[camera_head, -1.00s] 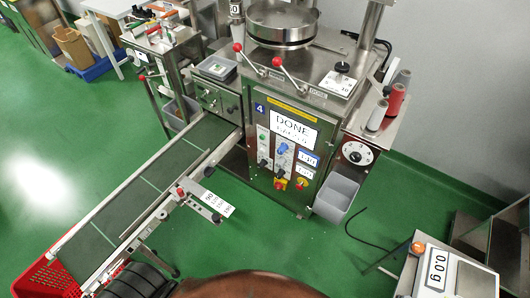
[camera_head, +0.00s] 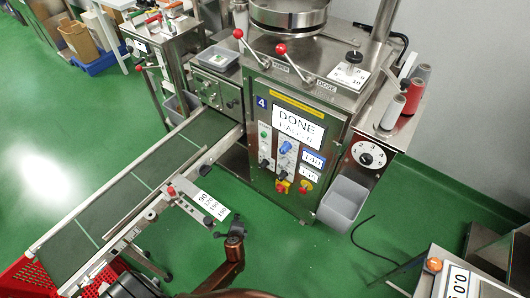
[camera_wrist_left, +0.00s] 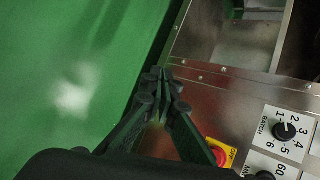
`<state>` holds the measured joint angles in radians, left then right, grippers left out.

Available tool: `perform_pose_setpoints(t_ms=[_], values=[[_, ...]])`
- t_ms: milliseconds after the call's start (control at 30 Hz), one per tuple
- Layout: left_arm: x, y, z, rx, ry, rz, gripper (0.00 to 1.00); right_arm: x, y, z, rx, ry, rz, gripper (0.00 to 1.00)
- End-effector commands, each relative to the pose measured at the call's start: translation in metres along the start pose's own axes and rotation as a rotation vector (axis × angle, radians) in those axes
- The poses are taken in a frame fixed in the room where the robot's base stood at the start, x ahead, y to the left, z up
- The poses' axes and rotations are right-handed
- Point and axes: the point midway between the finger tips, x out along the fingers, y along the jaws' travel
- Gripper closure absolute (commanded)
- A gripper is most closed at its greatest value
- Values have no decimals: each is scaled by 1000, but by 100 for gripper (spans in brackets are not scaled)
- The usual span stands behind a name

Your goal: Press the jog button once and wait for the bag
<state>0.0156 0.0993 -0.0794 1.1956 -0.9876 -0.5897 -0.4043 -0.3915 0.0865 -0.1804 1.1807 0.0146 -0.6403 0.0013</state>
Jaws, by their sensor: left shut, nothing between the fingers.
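The packing machine's steel control panel (camera_head: 293,140) faces me in the head view. It carries a screen (camera_head: 299,128) reading DONE, with a smaller second line that is hard to read. Below are a green button (camera_head: 265,130), a blue knob (camera_head: 285,148), black knobs and red-and-yellow switches. I cannot read which control is the jog button. My left gripper (camera_head: 236,226) is shut and empty, in front of the panel, low and to its left, apart from the controls. It also shows in the left wrist view (camera_wrist_left: 164,76), over the panel's edge. My right gripper is out of view.
A green conveyor belt (camera_head: 140,178) slopes away to the lower left, with a labelled scale strip (camera_head: 209,205) beside it. A grey bin (camera_head: 342,203) hangs at the panel's right. A weighing scale (camera_head: 455,280) stands lower right. Green floor is open in front.

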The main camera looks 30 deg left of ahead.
Motion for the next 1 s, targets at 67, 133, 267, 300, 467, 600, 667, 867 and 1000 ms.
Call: perform_pose_setpoints(t_ms=[67, 133, 267, 300, 467, 600, 667, 867, 1000], values=[[2, -52, -1, 73, -44, -101, 100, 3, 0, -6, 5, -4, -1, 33], [-4, -98, 0, 136, -93, -187, 100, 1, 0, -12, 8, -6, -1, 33], [-23, -173, 7, 232, -196, -329, 100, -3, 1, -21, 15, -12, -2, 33], [-30, -192, 9, 257, -227, -365, 100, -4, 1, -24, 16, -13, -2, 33], [-56, -246, 17, 317, -327, -470, 100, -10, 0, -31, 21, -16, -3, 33], [-69, -266, 20, 340, -368, -508, 100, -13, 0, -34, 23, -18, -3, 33], [-71, -269, 21, 342, -374, -514, 100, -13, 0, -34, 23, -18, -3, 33], [-71, -270, 21, 342, -375, -515, 100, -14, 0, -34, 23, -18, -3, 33], [-70, -270, 21, 342, -374, -514, 100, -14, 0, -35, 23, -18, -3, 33]])
